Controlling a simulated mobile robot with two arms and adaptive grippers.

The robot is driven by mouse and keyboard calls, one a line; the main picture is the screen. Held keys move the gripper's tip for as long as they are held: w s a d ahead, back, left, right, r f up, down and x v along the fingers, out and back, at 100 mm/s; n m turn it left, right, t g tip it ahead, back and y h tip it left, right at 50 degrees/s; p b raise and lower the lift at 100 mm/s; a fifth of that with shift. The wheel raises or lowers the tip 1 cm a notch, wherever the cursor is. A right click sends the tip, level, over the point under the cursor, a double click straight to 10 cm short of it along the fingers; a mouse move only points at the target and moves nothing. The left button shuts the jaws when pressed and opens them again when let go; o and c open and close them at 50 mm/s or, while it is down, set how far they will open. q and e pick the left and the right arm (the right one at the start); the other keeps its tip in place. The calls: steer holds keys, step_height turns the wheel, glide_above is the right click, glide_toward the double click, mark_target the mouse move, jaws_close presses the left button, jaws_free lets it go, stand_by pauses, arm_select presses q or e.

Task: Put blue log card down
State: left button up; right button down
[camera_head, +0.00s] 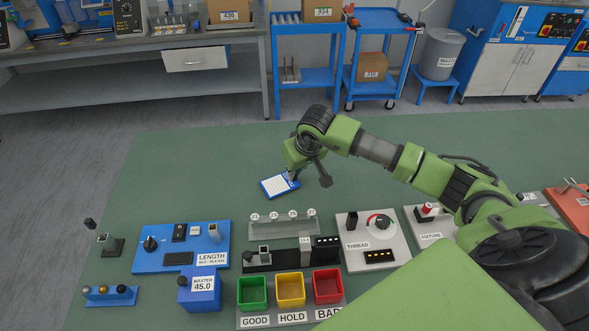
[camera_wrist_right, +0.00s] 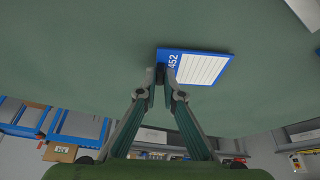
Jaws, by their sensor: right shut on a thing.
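The blue log card (camera_head: 279,185) has a white lined sheet and lies over the green table's back middle in the head view. In the right wrist view the card (camera_wrist_right: 200,68) shows the number 452 by its edge. My right gripper (camera_head: 296,176) has its fingers at the card's right edge. In the wrist view its fingertips (camera_wrist_right: 162,76) are close together, shut on the card's edge. I cannot tell whether the card touches the table. My left gripper is not in view.
The green table (camera_head: 190,165) is bare around the card. In front of it stand a numbered rack (camera_head: 284,228), a blue LENGTH station (camera_head: 180,247), a THREAD station (camera_head: 374,240) and green, yellow and red bins (camera_head: 290,289). Blue carts stand beyond the table.

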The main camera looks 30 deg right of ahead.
steer(key=shift+f, duration=0.3)
steer(key=c, duration=2.6)
jaws_free()
steer(key=shift+b, duration=0.35)
steer(key=o, duration=0.4)
